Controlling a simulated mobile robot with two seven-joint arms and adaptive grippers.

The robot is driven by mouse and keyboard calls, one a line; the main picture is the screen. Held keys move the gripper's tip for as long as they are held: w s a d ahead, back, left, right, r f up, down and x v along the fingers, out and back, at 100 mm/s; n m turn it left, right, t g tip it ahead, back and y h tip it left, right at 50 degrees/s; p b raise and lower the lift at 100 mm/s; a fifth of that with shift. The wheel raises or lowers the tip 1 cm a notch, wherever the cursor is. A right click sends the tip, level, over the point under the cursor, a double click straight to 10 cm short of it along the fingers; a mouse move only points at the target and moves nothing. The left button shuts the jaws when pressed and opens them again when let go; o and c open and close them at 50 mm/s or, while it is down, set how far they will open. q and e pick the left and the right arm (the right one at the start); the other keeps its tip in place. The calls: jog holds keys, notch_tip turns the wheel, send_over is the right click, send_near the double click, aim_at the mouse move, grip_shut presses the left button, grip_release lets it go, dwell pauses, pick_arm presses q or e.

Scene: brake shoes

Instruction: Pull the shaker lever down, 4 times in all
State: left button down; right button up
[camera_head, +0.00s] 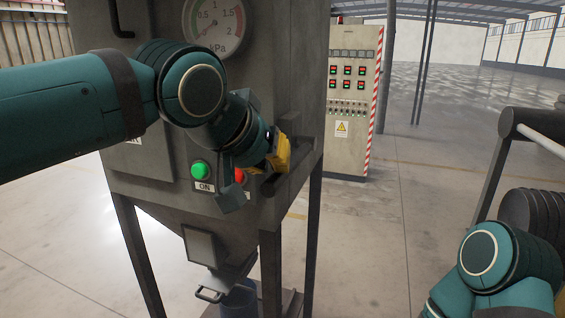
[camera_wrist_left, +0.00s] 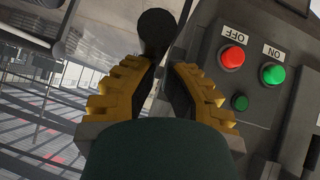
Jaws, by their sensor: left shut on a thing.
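The shaker lever is a dark bar with a rounded end; in the left wrist view its end (camera_wrist_left: 156,32) shows between the tips of my yellow-padded fingers. My left gripper (camera_wrist_left: 162,75) is shut on it. In the head view my left gripper (camera_head: 281,154) is at the right side of the grey machine (camera_head: 265,60), beside a dark bar at the cabinet's edge. The gripper and wrist hide most of the lever there, so its exact angle is hard to tell. My right arm shows at the lower right, but its gripper is out of view.
A green ON button (camera_head: 200,169) and a red OFF button (camera_head: 240,175) sit on the panel close to my left gripper. A round kPa gauge (camera_head: 214,27) is above. A control cabinet (camera_head: 352,100) stands behind.

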pick_arm(q)
jog(key=s, duration=0.1)
jog(key=s+a+r, duration=0.1)
jog(key=s, duration=0.1)
jog(key=s+a+r, duration=0.1)
jog(key=shift+s+a+r, duration=0.2)
jog(key=shift+a+r, duration=0.05)
dwell(0.4)
